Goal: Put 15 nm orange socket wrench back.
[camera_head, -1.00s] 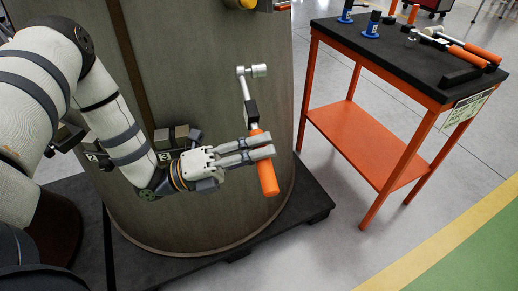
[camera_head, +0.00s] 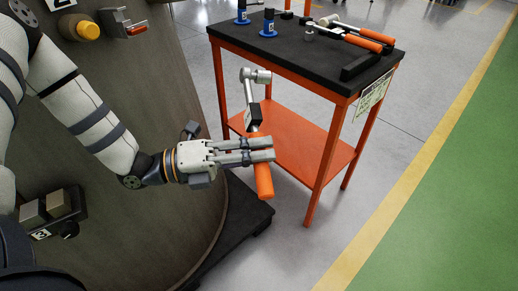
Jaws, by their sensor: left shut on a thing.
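My left gripper (camera_head: 262,150) is shut on an orange-handled socket wrench (camera_head: 264,182). The wrench stands nearly upright in the fingers, its metal socket head at the top and its orange handle end below. In the view it overlaps the front left of the tool table's lower shelf. The black-topped orange tool table (camera_head: 285,58) stands behind and to the right of the gripper. On its top, toward the right, lie other orange-handled tools (camera_head: 357,38). My right gripper is not in view.
Two blue-based items (camera_head: 268,25) stand at the table's left, and a black block (camera_head: 361,66) lies near its right edge. A large grey-brown cylinder (camera_head: 150,225) on a dark base (camera_head: 245,215) fills the left. Clear floor (camera_head: 400,140) lies right of the table.

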